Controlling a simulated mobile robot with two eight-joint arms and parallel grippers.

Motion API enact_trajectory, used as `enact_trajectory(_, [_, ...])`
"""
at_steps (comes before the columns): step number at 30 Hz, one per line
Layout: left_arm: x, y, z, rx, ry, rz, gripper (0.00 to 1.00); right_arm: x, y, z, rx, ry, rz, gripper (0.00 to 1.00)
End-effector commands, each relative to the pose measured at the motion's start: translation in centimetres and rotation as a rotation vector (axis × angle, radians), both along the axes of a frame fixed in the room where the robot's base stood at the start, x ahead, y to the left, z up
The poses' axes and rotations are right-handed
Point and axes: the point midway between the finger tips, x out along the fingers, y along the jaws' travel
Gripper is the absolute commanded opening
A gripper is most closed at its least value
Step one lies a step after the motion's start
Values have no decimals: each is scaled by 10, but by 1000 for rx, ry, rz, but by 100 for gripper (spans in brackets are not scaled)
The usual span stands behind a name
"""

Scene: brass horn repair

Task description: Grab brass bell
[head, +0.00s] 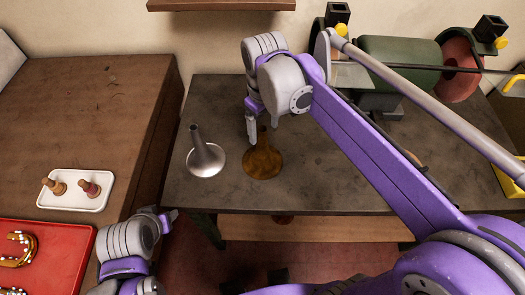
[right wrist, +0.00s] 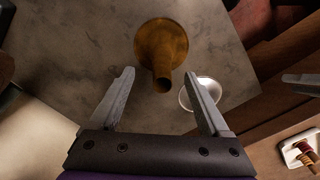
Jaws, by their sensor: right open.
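The brass bell (head: 262,160) stands flared end down on the grey bench, its narrow neck pointing up. My right gripper (head: 251,128) is open and empty, above and close to the bell's neck. In the right wrist view the brass bell (right wrist: 160,48) lies ahead of the open fingers (right wrist: 160,74), with its neck end toward the space between them. I see no contact. The gripper partly hides the neck in the head view. My left gripper (head: 168,215) is low at the left, by the brown table's edge; its jaws are too unclear to read.
A silver bell (head: 206,160) stands just left of the brass bell; it also shows in the right wrist view (right wrist: 198,95). A green machine (head: 400,62) is at the back right. A white tray (head: 75,202) with small wooden pieces and a red tray (head: 70,262) sit on the brown table (head: 85,110).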

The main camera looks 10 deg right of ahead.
Motion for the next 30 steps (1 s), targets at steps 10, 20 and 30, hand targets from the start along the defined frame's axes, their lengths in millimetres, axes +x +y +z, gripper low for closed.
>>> enact_trajectory(10, [1, 0, 2, 0, -2, 0, 50, -1, 4, -40, 0, -1, -1, 80])
enact_trajectory(20, [1, 0, 1, 0, -1, 0, 50, -1, 4, -55, 0, -1, -1, 80])
enact_trajectory(30, [1, 0, 1, 0, -1, 0, 50, -1, 4, -55, 0, -1, -1, 30])
